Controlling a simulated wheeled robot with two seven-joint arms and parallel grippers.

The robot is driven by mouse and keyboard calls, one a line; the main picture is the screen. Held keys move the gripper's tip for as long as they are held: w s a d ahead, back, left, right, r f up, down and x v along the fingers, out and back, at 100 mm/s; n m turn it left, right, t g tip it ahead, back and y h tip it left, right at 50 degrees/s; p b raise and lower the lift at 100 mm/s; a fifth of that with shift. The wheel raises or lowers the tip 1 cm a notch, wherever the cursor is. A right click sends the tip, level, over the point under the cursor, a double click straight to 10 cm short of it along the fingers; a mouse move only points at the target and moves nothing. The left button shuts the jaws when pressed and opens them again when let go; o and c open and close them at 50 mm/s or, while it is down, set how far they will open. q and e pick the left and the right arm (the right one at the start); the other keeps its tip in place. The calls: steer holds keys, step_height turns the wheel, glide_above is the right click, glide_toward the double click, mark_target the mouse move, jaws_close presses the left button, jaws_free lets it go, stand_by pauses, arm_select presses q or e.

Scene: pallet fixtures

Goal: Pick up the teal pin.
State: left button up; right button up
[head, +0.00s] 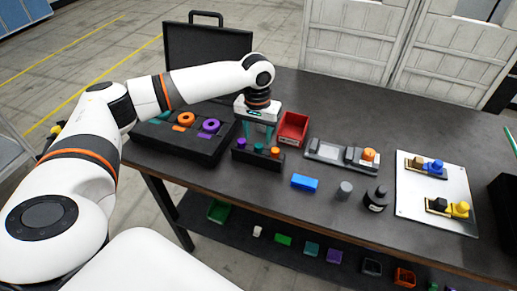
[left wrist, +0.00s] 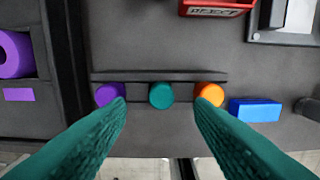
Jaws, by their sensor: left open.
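The teal pin (head: 259,148) stands in a black holder (head: 256,162), between a purple pin (head: 241,143) and an orange pin (head: 275,152). In the left wrist view the teal pin (left wrist: 160,95) is seen from above as a round top near the picture's middle. My left gripper (head: 257,136) is above the holder with its teal fingers pointing down. It is open and empty. In the left wrist view its fingertips (left wrist: 160,106) lie on either side of the teal pin, over the purple and orange pins. My right gripper is not in view.
A red bin (head: 293,129) stands just behind the holder. A black tray (head: 180,143) with coloured rings is to the left. A blue block (head: 304,182), a grey cylinder (head: 344,190) and a white plate (head: 436,193) with fixtures lie to the right.

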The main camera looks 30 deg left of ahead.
mark_target(259, 153)
arm_select(q)
steer(key=shift+w+f, duration=0.1)
steer(key=shift+f, duration=1.35)
jaws_close()
steer(key=shift+r, duration=0.2)
